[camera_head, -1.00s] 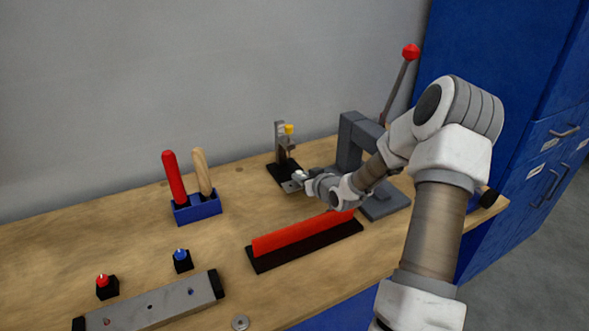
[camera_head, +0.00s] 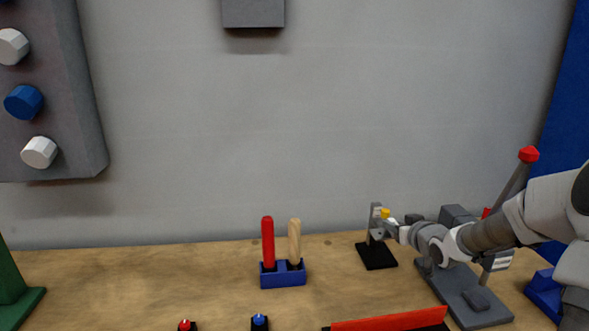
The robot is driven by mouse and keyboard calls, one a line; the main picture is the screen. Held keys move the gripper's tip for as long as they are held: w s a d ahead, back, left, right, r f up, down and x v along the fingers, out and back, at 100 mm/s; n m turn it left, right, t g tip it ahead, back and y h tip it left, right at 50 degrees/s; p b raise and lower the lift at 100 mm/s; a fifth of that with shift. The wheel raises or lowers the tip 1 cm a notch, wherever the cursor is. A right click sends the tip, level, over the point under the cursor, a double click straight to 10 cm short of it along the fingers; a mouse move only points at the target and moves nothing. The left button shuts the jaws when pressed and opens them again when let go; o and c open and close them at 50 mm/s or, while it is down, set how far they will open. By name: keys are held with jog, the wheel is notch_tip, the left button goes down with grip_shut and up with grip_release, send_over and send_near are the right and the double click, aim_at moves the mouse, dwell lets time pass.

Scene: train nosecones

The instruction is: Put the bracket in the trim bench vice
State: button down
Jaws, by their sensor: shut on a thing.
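My gripper (camera_head: 392,231) is at the right of the bench, at the end of my arm reaching in from the right. It is shut on a small grey piece (camera_head: 379,233), seemingly the bracket, which is largely hidden and too small to show its shape. No vice is plainly recognisable; I cannot tell whether this stand is the trim bench vice.
A grey press (camera_head: 470,297) with a red-knobbed lever (camera_head: 528,155) stands right, partly behind my arm. A red bar (camera_head: 392,321) lies in front. A blue holder (camera_head: 283,274) carries a red-handled and a wooden-handled tool. A blue button (camera_head: 259,320) is nearby. The left bench is fairly clear.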

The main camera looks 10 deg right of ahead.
jog(key=s+a+f+n+y, duration=0.1)
jog(key=s+a+y, duration=0.1)
jog(key=s+a, duration=0.5)
jog(key=s+a+n+y, duration=0.1)
jog(key=s+a+n, duration=0.15)
jog(key=a, duration=0.95)
jog(key=w+d+m+h, duration=0.1)
jog(key=w+d, duration=0.2)
jog(key=d, duration=0.4)
jog(key=w+d+m+h, duration=0.1)
jog(key=w+d, duration=0.2)
jog(key=d, duration=0.3)
jog(key=w+d+r+m+h, duration=0.1)
jog(key=w+d, duration=0.3)
jog(key=d, duration=0.3)
jog(key=shift+d+m, duration=0.3)
jog(key=shift+m, duration=0.05)
